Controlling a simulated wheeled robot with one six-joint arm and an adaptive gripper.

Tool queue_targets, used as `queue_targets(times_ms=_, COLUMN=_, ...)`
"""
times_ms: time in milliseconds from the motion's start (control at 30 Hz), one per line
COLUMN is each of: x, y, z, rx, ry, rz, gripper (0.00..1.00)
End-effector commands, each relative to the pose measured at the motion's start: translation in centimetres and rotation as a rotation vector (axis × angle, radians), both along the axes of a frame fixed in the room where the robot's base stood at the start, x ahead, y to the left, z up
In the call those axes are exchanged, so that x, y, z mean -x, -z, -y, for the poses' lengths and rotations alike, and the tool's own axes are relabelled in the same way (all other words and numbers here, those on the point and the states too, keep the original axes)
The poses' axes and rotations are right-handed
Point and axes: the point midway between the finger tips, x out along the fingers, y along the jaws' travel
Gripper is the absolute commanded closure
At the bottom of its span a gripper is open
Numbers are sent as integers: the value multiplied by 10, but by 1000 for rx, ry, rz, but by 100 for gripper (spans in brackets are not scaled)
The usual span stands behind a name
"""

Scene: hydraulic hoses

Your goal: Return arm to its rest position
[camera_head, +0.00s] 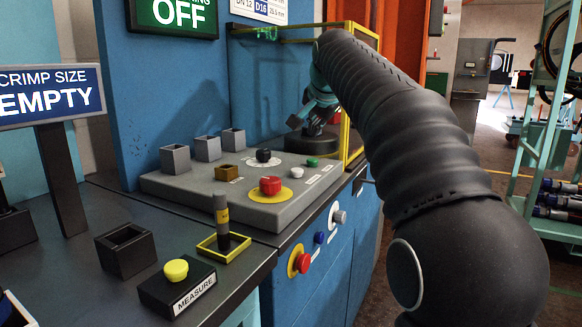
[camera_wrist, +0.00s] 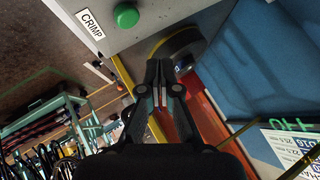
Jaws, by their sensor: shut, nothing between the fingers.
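My arm (camera_head: 405,135) reaches in the head view from the lower right over the right end of the crimping bench, with dark ribbed sleeving along it.
The grey control panel (camera_head: 185,187) carries a red button (camera_head: 270,185) and several small square holders. A yellow frame (camera_head: 346,140) stands close beside my arm. A MEASURE box (camera_head: 178,288) sits at the bench front. A teal rack (camera_head: 540,150) stands right; floor lies between.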

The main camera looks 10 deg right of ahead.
Motion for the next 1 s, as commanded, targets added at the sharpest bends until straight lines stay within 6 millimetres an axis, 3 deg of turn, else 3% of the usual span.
queue_targets(times_ms=167, x=50, y=16, z=0, rx=67, ry=-70, rz=-37, gripper=100)
queue_targets(times_ms=467, x=165, y=84, z=-1, rx=217, ry=-246, rz=-125, gripper=100)
queue_targets(times_ms=800, x=301, y=200, z=-1, rx=366, ry=-461, rz=-221, gripper=100)
queue_targets(times_ms=1000, x=363, y=267, z=-1, rx=430, ry=-568, rz=-265, gripper=100)
